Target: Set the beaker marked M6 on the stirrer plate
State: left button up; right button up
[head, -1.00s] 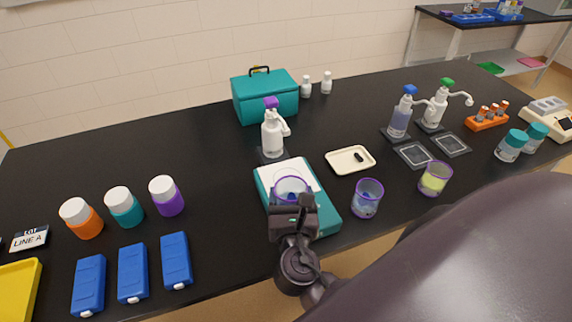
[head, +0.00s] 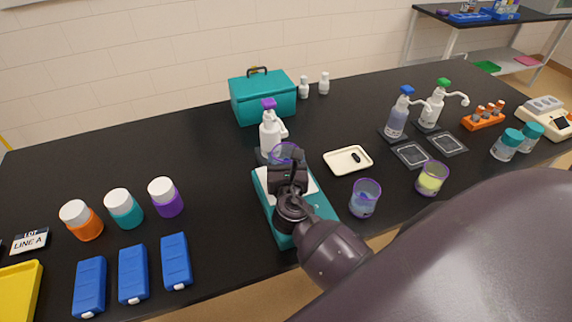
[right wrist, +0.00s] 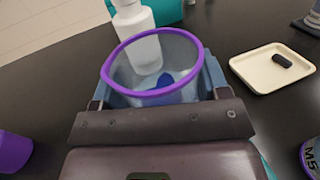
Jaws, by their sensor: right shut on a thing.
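My right gripper (head: 287,168) is shut on a clear beaker with a purple rim (head: 284,150). In the right wrist view this beaker (right wrist: 119,76) is between the fingers, with some blue in its bottom; no marking on it is readable. The teal stirrer plate with a white top (head: 323,208) lies under my gripper and forearm, which hide much of it. The beaker is at its far end, near the white pump bottle; I cannot tell whether it touches the plate. My left gripper is not in view.
A white pump bottle with a purple top (head: 269,132) stands just beyond the held beaker. A purple-rimmed beaker (head: 364,200) stands right of the plate, marked M5 in the right wrist view (right wrist: 311,158). A cream tray (head: 337,166) and a yellow-filled beaker (head: 431,180) are farther right.

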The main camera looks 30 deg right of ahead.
jog(key=shift+f, duration=0.75)
jog(key=shift+f, duration=0.1)
jog(key=o, duration=1)
jog(key=b+v, duration=0.1)
jog(key=v, duration=0.9)
jog(key=shift+s+a, duration=0.15)
jog(key=shift+s, duration=0.15)
jog(key=shift+s+a, duration=0.35)
jog(key=shift+s, duration=0.25)
